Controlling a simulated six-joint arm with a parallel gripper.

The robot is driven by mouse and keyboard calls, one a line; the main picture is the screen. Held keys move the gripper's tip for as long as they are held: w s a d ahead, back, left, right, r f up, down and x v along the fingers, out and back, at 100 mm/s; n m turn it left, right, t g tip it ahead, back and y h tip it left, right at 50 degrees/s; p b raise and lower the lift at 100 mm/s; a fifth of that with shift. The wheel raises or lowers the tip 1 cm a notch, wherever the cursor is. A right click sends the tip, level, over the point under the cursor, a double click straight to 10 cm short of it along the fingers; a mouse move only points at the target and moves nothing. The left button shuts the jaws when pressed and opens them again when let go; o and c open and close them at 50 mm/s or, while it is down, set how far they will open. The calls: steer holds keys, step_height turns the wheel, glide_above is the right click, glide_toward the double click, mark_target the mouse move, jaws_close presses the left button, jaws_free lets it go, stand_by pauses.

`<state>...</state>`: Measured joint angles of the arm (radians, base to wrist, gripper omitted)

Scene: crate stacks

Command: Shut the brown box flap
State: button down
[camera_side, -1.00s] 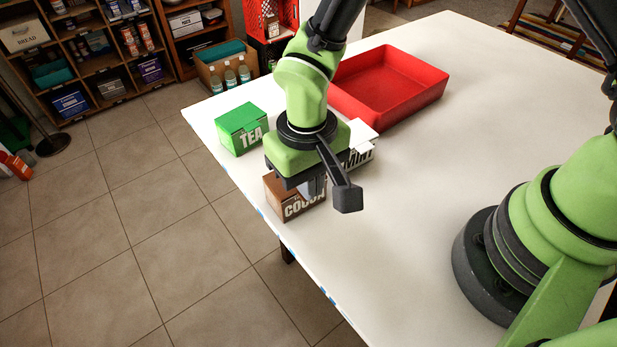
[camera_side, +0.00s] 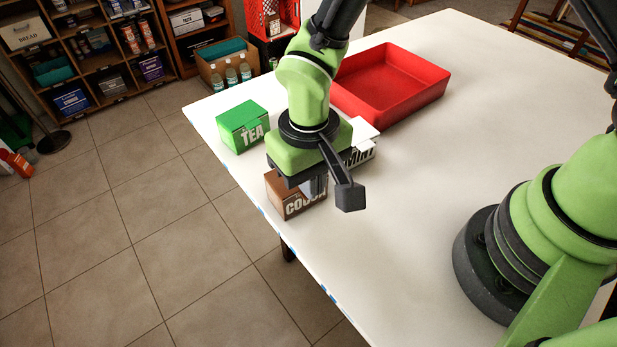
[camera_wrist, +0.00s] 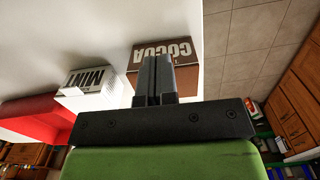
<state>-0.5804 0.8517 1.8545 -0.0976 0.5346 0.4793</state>
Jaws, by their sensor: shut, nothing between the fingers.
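The brown COCOA box (camera_side: 289,204) stands near the left edge of the white table, partly hidden under my gripper in the side view. In the wrist view the brown box (camera_wrist: 190,50) is just beyond the fingers, which cover part of it. My gripper (camera_side: 316,188) is shut and empty, pointing down over the top of the box. Its two fingers (camera_wrist: 155,78) are together in the wrist view. The flap's position is hidden by the gripper, and I cannot tell whether the fingers touch it.
A white MINT box (camera_side: 361,154) stands just behind the brown box, partly hidden by my arm. A green TEA box (camera_side: 240,126) is at the back left. A red tray (camera_side: 398,103) stands farther back. The table's left edge is close; its front middle is clear.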

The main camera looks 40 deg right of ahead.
step_height(320, 180, up, 14)
steer(key=s+d+r+m+t+y, duration=0.1)
steer(key=s+d+r+t+y, duration=0.15)
steer(key=d+r, duration=0.55)
steer(key=s+d+r+m+t, duration=0.2)
steer(key=s+d+t, duration=0.3)
steer(key=s, duration=0.4)
steer(key=shift+d+r, duration=0.45)
steer(key=shift+d, duration=0.4)
